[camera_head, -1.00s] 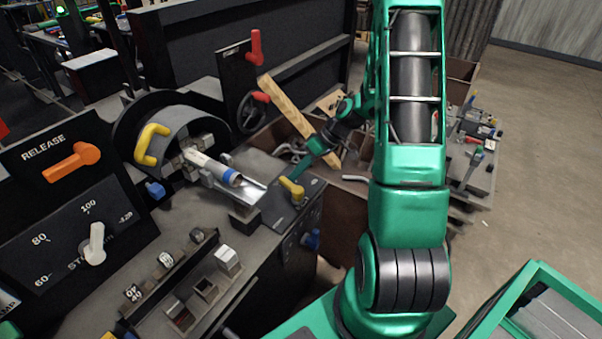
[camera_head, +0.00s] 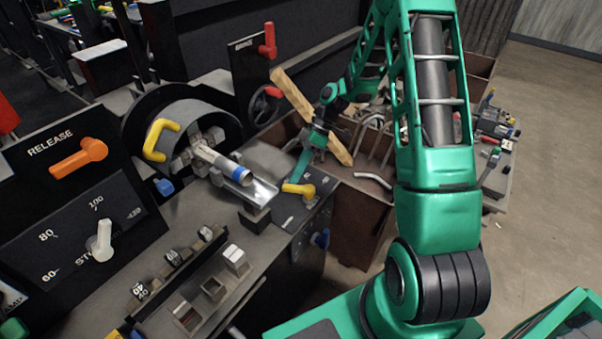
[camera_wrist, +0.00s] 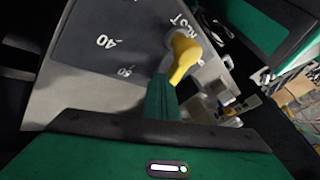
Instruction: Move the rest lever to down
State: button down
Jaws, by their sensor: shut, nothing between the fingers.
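The rest lever is the yellow lever (camera_head: 299,189) on the dark top panel at the right end of the machine. In the head view its handle points left from its hub. It also shows in the wrist view (camera_wrist: 183,58), beside white lettering and the marks 40 and 50, with its handle reaching down toward my fingers. My gripper (camera_head: 297,178) is shut and empty, its green fingertips close against the handle from above. In the wrist view the fingers (camera_wrist: 162,95) are together beside the handle tip; I cannot tell whether they touch.
A metal trough (camera_head: 254,190) with a white and blue cylinder lies left of the lever. A wooden bar (camera_head: 293,95) stands slanted behind my wrist. A red lever (camera_head: 268,40) stands at the back.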

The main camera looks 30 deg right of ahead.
aim_at(289, 187)
jog(key=a+n+g, duration=0.1)
jog(key=n, duration=0.1)
jog(key=a+n+g+h, duration=0.1)
jog(key=n, duration=0.1)
jog(key=shift+s, duration=0.4)
jog(key=n, duration=0.1)
jog(key=s+a+n+g+h, duration=0.1)
jog(key=shift+n+g, duration=0.3)
jog(key=shift+s+a, duration=0.3)
jog(key=shift+s, duration=0.3)
jog(key=shift+s+a, duration=0.3)
jog(key=shift+s, duration=0.45)
jog(key=v, duration=1.1)
jog(key=shift+a, duration=0.25)
